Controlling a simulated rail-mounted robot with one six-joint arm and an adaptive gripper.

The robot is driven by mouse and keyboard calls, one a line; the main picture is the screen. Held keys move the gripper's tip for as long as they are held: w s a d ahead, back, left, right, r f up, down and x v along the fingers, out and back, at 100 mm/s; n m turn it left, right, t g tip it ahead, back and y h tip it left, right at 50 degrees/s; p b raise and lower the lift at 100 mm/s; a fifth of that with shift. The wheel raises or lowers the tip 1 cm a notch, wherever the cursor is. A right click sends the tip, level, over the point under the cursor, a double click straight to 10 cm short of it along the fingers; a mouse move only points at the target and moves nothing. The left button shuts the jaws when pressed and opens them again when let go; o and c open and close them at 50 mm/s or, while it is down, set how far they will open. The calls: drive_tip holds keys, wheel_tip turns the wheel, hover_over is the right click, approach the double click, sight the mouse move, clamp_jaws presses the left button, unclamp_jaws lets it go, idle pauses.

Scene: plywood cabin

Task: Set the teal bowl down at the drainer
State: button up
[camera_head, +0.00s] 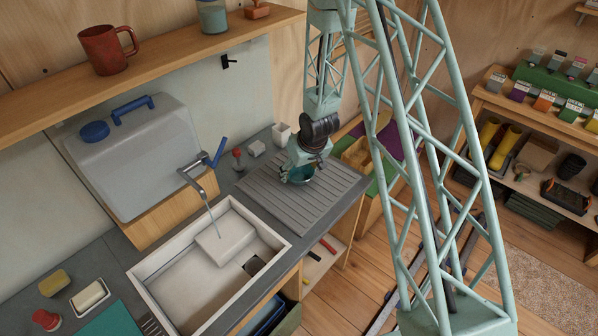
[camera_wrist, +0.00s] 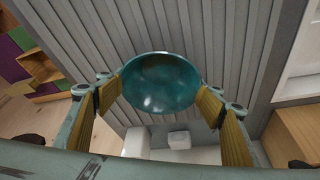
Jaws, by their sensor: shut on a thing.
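The teal bowl (camera_wrist: 160,82) shows in the wrist view between the two yellow-padded fingers of my gripper (camera_wrist: 160,92). The pads meet its left and right rim, and its inside faces the camera and looks empty. In the head view my gripper (camera_head: 302,172) is over the ribbed grey drainer (camera_head: 325,206), with part of the bowl (camera_head: 303,174) showing below it. The drainer's ribs (camera_wrist: 222,30) lie behind the bowl in the wrist view. I cannot tell whether the bowl's base touches the drainer.
The sink (camera_head: 165,272) with a tap (camera_head: 205,190) lies left of the drainer. A white cup (camera_head: 281,134), a small white block (camera_head: 256,148) and a red-topped item (camera_head: 238,157) stand behind it. The drainer's front and right parts are bare.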

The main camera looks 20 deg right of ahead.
drive_tip(key=o, duration=1.1)
drive_tip(key=shift+r, duration=0.1)
drive_tip(key=shift+v, duration=5.9)
drive_tip(key=shift+r, duration=0.15)
